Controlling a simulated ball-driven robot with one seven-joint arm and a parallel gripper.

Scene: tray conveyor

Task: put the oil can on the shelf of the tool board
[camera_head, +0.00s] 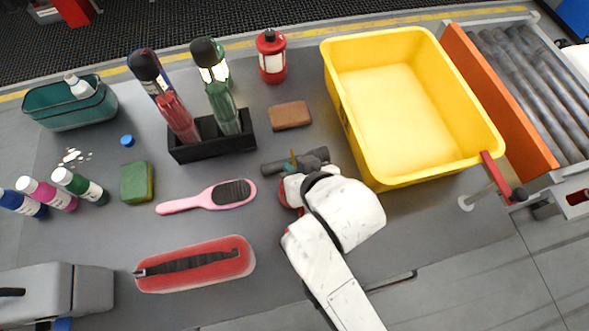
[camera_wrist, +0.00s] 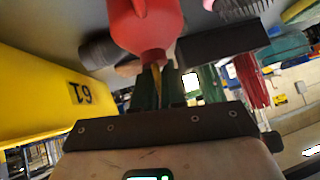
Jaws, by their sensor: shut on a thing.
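The red oil can (camera_wrist: 147,30) fills the top middle of the wrist view, with a brass-coloured spout pointing toward my gripper. My gripper (camera_wrist: 158,90) is shut on this spout between two dark fingers. In the head view my white wrist covers most of the can, and only a little red (camera_head: 287,192) shows at its left edge. I cannot tell whether the can touches the table. I do not make out the tool board or its shelf in either view.
A dark grey cylindrical thing (camera_head: 316,158) lies close to my gripper. The yellow bin (camera_head: 350,135) stands right, a black holder (camera_head: 213,150) with bottles left. Grey table is free lower right.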

